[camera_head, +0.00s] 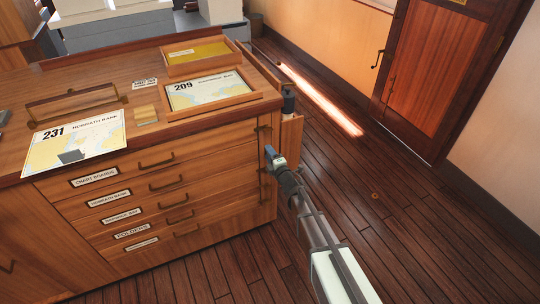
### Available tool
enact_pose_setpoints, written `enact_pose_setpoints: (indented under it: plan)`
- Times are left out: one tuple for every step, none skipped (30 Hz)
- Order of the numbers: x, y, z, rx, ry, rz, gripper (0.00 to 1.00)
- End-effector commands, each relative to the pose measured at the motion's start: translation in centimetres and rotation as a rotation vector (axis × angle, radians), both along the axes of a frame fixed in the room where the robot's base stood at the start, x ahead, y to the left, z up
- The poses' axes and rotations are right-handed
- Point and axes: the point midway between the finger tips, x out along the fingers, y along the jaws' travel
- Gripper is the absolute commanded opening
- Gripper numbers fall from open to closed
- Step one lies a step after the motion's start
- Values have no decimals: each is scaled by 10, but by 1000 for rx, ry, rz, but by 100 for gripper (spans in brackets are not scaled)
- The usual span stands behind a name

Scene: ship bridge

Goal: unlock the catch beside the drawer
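The wooden chart chest (200,225) stands at left centre with several labelled drawers, their handles in a column. The top drawer (205,150), labelled "chart boards", looks shut. At the chest's front right edge, beside the top drawer, is a small dark fitting (262,129) that looks like the catch; its exact position is too small to tell. My gripper (269,153) is just below this fitting, in front of the chest's right edge, and partly hides that edge. I cannot tell whether it touches the chest or whether its fingers are open.
On the chest top lie a chart marked 231 (85,138), a framed chart marked 209 (209,91), a tray (198,54) and a small wooden block (146,114). Wooden floor (420,225) is open to the right, with a door (430,75) at the back.

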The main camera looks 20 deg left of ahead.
Motion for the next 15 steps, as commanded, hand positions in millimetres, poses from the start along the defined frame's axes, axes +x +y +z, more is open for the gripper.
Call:
enact_pose_setpoints:
  plan:
    - [0, 0, 0, 1, 1, 0, 50]
    - [0, 0, 0, 1, 1, 0, 53]
    - [0, 0, 0, 1, 1, -1, 57]
    - [0, 0, 0, 1, 1, -1, 60]
    - [0, 0, 0, 1, 1, -1, 62]
    - [0, 0, 0, 1, 1, -1, 66]
    - [0, 0, 0, 1, 1, -1, 66]
    - [0, 0, 0, 1, 2, -1, 66]
    - [0, 0, 0, 1, 2, -1, 66]
    - [0, 0, 0, 1, 2, -1, 66]
    - [0, 0, 0, 1, 2, -1, 66]
    - [0, -1, 0, 1, 2, -2, 66]
    - [0, -1, 0, 1, 3, -2, 66]
    - [0, -1, 0, 1, 3, -2, 66]
    - [-2, -2, 0, 1, 3, -2, 66]
